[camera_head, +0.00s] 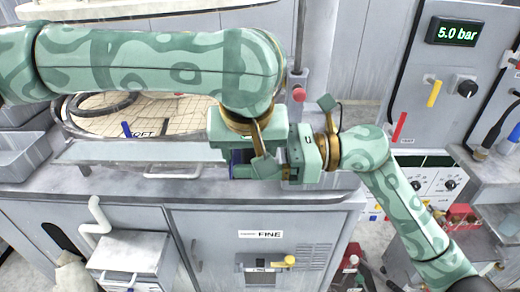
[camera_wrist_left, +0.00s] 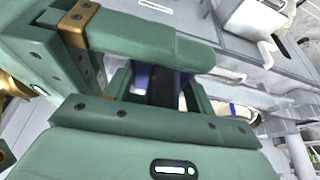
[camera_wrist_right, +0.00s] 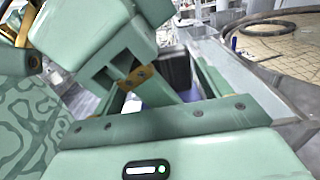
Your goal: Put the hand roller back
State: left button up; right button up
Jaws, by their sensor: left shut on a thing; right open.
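My left gripper (camera_head: 243,150) is low over the grey counter, shut on a dark and blue thing (camera_head: 240,168), which I take to be the hand roller. In the left wrist view its dark part (camera_wrist_left: 162,86) shows between the fingers, with blue beside it. Most of it is hidden by the grippers. My right gripper (camera_head: 296,160) is open, close beside the left one at its right. In the right wrist view a dark block (camera_wrist_right: 178,68) and some blue show between and beyond the right fingers. I cannot tell whether the right fingers touch it.
A round gridded platen (camera_head: 150,112) with a dark hose around its rim lies behind the counter (camera_head: 100,180) at left. The cabinet marked FINE (camera_head: 255,250) is in front below. A panel reading 5.0 bar (camera_head: 457,32) stands at right. The left counter is clear.

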jog(key=c, duration=1.3)
pick_arm(q)
jog(key=o, duration=1)
jog(key=shift+o, duration=0.2)
